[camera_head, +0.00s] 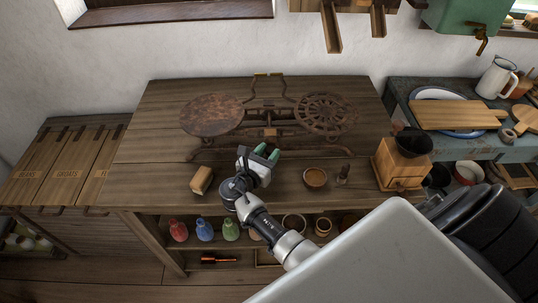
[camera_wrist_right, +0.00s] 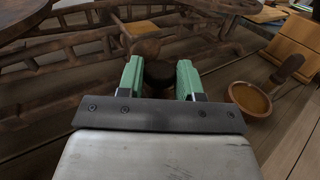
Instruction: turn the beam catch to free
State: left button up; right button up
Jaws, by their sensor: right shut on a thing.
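An old rusty balance scale (camera_head: 268,115) stands on the wooden table. It has a solid round pan on the left and a spoked round plate on the right. My right gripper (camera_head: 266,154) is at the front middle of the scale, and its hand hides what it holds in the head view. In the right wrist view my right gripper's green fingers (camera_wrist_right: 160,78) are shut on a dark round knob (camera_wrist_right: 158,72), which seems to be the beam catch. Its turn position cannot be told. My left gripper is not in view.
Coloured bottles (camera_head: 204,230) stand on the shelf below. The table's left part is clear.

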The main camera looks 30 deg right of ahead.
jog(key=shift+w+m+g+h, duration=0.1)
jog(key=shift+m+g+h, duration=0.3)
jog(key=shift+m+g, duration=0.3)
jog(key=o, duration=0.9)
